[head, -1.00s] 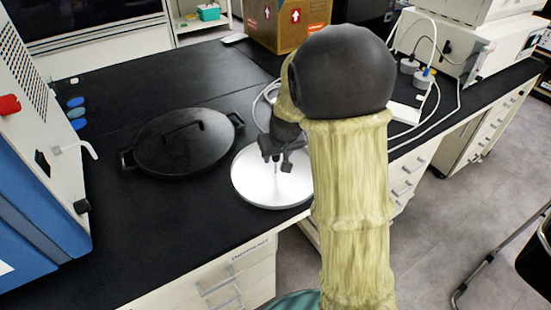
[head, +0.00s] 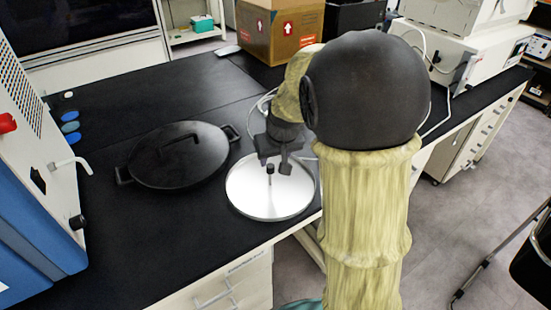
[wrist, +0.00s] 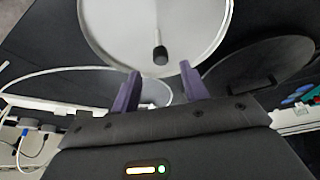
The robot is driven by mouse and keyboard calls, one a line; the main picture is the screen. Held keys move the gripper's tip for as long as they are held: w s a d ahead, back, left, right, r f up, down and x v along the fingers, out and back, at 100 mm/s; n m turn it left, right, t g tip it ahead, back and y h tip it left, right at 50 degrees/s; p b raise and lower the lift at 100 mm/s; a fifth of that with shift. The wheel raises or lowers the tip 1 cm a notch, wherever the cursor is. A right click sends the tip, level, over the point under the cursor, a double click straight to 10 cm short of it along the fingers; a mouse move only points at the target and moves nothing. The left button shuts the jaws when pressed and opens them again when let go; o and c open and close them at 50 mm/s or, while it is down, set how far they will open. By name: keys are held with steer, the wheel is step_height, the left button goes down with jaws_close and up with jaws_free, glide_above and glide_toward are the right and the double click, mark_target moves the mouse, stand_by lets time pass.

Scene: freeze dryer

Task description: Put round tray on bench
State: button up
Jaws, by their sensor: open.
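The round tray (head: 250,200) is a shallow white disc with a raised rim. It appears to lie flat on the black bench (head: 130,235), close to the front edge. A thin post with a dark knob (head: 269,169) stands at its middle. My gripper (head: 276,161) is just above and beside the knob, open and empty. In the wrist view the tray (wrist: 115,30) fills the top, and the dark knob (wrist: 160,55) lies ahead of the gap between the spread purple fingers (wrist: 160,82). My arm hides part of the tray's back right side in the head view.
A black round lid or pan with handles (head: 178,155) lies left of the tray. A white and blue machine (head: 35,160) stands at the left. A cardboard box (head: 280,30) is at the back. Free bench lies at front left and back left.

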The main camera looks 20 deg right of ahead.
steer(key=s+f+g, duration=0.1)
steer(key=s+f, duration=0.1)
steer(key=s, duration=0.6)
steer(key=s+f+m, duration=0.1)
steer(key=s+f, duration=0.2)
steer(key=s, duration=0.6)
steer(key=shift+s+a+g, duration=0.15)
steer(key=shift+s+g, duration=0.05)
steer(key=shift+g, duration=0.2)
steer(key=shift+c, duration=1)
steer(key=shift+a, duration=0.15)
